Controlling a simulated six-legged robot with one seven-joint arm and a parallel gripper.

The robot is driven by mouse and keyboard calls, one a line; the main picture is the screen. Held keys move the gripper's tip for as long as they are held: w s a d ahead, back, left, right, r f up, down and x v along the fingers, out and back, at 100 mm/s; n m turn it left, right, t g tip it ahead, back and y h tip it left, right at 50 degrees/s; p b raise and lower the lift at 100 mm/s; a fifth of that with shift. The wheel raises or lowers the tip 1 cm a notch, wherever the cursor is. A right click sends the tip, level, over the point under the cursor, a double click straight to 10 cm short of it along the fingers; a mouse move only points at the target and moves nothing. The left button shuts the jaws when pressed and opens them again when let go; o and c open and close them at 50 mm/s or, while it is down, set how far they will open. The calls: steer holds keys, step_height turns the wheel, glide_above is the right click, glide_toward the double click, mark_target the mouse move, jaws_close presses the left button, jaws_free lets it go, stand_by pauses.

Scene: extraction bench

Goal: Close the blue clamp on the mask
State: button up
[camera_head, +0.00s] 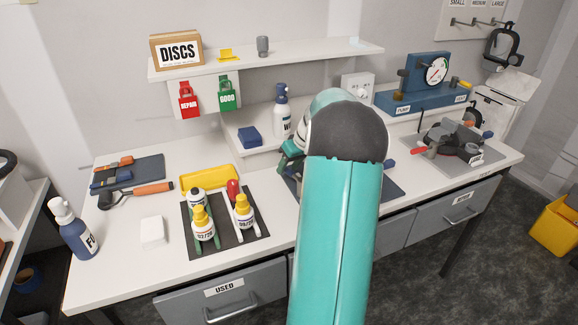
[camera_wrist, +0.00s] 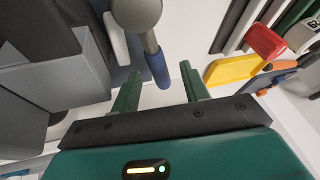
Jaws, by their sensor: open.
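My gripper (camera_wrist: 160,88) is open in the wrist view, its two green fingers apart with nothing gripped. A blue handle (camera_wrist: 157,68) on a grey metal rod with a rounded end lies just beyond and between the fingertips; I cannot tell whether they touch. In the head view my arm hides most of the dark mat at the bench middle and whatever stands there; a small blue part (camera_head: 389,163) shows right of the arm. At the right, a grey fixture (camera_head: 450,143) has a red handle and a blue handle (camera_head: 487,134), with a black mask-like part (camera_head: 472,115) behind.
A yellow tray (camera_head: 208,178), several bottles on a black mat (camera_head: 257,239) and hand tools stand left of my arm. A blue gauge unit (camera_head: 425,88) is at the back right. Grey blocks (camera_wrist: 55,80) crowd the left of the wrist view.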

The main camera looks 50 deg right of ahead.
steer(key=shift+w+f, duration=0.15)
steer(key=shift+c, duration=0.9)
jaws_close()
